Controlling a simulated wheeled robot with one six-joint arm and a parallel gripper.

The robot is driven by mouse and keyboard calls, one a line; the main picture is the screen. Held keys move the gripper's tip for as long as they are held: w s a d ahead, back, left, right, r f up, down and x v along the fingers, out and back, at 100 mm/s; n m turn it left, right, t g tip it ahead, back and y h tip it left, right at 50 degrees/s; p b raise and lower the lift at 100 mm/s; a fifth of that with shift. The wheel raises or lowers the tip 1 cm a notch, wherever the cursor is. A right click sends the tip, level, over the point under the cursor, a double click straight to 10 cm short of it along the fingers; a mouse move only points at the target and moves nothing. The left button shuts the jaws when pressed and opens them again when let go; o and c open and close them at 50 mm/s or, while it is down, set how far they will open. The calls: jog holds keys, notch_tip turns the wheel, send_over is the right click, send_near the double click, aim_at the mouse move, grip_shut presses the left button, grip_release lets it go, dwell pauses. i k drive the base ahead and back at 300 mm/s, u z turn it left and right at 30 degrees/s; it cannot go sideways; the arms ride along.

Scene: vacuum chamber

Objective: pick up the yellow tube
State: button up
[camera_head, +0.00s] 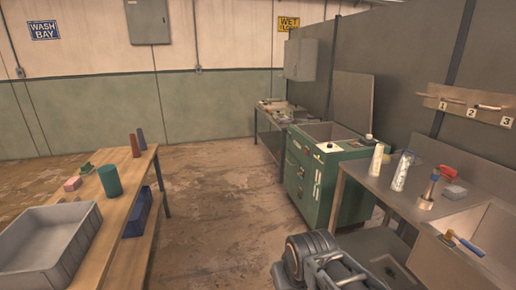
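No plainly yellow tube stands out. The nearest match is a pale cream, slightly yellowish upright cylinder (376,159) at the far left end of the grey metal bench (395,190) on the right; I cannot tell if it is the yellow tube. A white patterned cylinder (402,171) stands beside it. My dark grey arm end, with my gripper (340,272), shows at the bottom middle, in front of the bench and apart from the cylinders. Its fingers cannot be made out, and nothing is visibly held.
A green cabinet (318,185) stands behind. A wooden table (117,215) at left carries a grey bin (47,245) and teal cylinder (110,181). Floor between is clear.

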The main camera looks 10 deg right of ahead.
aim_at(375, 166)
jog(key=i, duration=1.9)
jog(key=z, duration=1.15)
jog(key=i, duration=1.15)
jog(key=z, duration=1.05)
